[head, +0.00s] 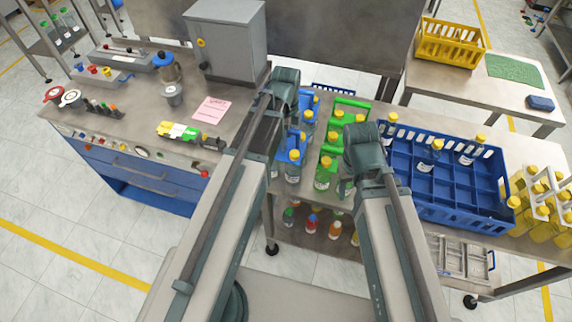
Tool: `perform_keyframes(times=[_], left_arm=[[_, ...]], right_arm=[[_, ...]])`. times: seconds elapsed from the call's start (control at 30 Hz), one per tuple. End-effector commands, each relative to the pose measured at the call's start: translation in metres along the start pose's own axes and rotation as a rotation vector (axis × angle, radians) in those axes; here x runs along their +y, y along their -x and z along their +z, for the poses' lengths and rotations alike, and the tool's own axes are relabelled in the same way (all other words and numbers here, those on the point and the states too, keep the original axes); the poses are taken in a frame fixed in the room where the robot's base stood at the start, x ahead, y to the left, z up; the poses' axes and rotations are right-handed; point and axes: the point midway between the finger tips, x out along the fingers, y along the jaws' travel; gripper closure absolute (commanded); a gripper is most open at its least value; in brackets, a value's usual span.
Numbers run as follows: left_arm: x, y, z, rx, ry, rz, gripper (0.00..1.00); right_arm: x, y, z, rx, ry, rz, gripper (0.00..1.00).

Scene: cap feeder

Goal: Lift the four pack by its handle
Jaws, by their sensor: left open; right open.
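I cannot tell which pack the task means. My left gripper (284,88) is over the far left side of the blue packs. My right gripper (362,142) is just right of the near green pack. Both are open; the wrists hide their fingertips. No pack looks lifted.
A blue divided crate (448,211) with a few bottles stands right of my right gripper. A white carrier (534,178) of yellow bottles is at the far right. A grey box (225,45) stands on the left bench. A yellow crate (449,42) sits on the back table.

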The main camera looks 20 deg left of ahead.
Motion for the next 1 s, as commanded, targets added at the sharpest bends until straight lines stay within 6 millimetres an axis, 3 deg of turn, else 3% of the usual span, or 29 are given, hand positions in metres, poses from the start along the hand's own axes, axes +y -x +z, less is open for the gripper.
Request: perform_keyframes(times=[0.23,0.57,1.0], left_arm=[[0.0000,-0.0017,0.0001,0.000,0.000,0.000,0.43],[0.0000,-0.0017,0.0001,0.000,0.000,0.000,1.00],[-0.0001,-0.0018,0.0001,0.000,0.000,0.000,1.00]], right_arm=[[-0.0002,-0.0017,-0.0001,0.000,0.000,0.000,0.50],[-0.0002,-0.0017,-0.0001,0.000,0.000,0.000,0.50],[-0.0002,-0.0018,-0.0001,0.000,0.000,0.000,0.50]])
